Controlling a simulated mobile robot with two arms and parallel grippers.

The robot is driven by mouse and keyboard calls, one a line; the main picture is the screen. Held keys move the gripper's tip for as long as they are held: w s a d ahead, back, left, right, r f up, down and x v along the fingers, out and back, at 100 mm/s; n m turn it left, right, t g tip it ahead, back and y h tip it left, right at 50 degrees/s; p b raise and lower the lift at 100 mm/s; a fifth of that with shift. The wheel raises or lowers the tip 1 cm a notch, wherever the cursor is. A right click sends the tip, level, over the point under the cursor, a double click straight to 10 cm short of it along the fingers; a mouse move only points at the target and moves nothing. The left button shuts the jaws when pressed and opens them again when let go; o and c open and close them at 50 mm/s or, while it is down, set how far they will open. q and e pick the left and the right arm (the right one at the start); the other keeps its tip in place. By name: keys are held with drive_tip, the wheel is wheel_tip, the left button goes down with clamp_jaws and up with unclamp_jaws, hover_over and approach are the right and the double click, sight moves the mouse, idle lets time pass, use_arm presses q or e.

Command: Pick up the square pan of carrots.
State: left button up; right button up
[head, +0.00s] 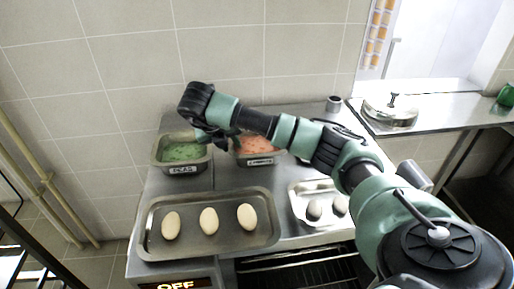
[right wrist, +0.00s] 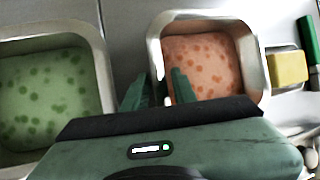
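The square pan of carrots (head: 262,158) stands at the back of the steel counter, with orange contents and a label on its front. It also shows in the right wrist view (right wrist: 205,65). The similar pan of green peas (head: 183,170) stands to its left. My right gripper (head: 222,138) reaches over the gap between the pans. In the right wrist view its fingers (right wrist: 159,88) are apart, one on each side of the carrot pan's left wall; contact with the wall is not clear. My arm partly hides the carrot pan in the head view. My left gripper is out of view.
A tray (head: 160,246) with three pale oval pieces lies in front of the pans. A lidded pot (head: 390,112) stands on the right counter. A yellow block (right wrist: 287,69) lies right of the carrot pan.

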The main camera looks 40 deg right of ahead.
sight(256, 151)
drive_tip(key=x, duration=0.3)
drive_tip(key=shift+r, duration=0.1)
drive_tip(key=shift+f, duration=0.2)
clamp_jaws()
idle(1.4)
